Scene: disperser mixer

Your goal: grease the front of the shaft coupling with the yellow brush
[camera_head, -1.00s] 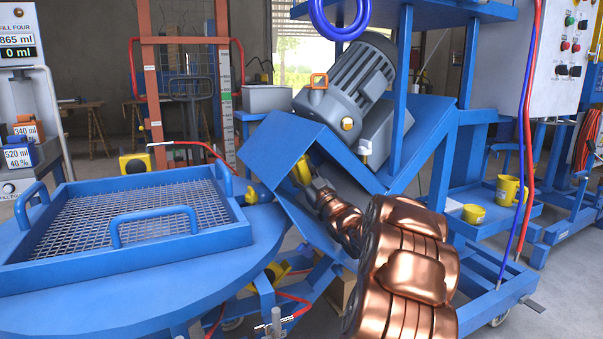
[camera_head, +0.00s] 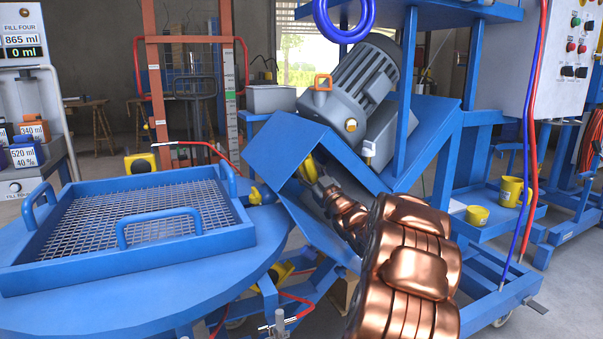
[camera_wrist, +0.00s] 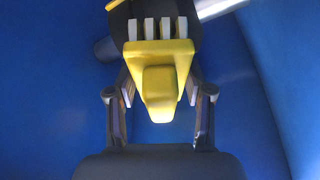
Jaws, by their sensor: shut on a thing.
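The yellow brush (camera_wrist: 160,80) is held between my gripper's two fingers in the wrist view, its row of white bristle tufts pointing away from the palm. My gripper (camera_head: 325,187) is inside the open blue housing below the grey motor in the head view; its fingertips are mostly hidden there. A dark body (camera_wrist: 166,18) that may be the shaft coupling lies just beyond the bristles, with a pale metal rod to its right. I cannot tell whether the bristles touch it. In the head view the coupling is not clearly visible.
The blue housing (camera_head: 290,150) has a slanted wall close around my gripper. The grey motor (camera_head: 353,85) sits above it. A blue mesh tray (camera_head: 125,257) stands on the round blue table at left.

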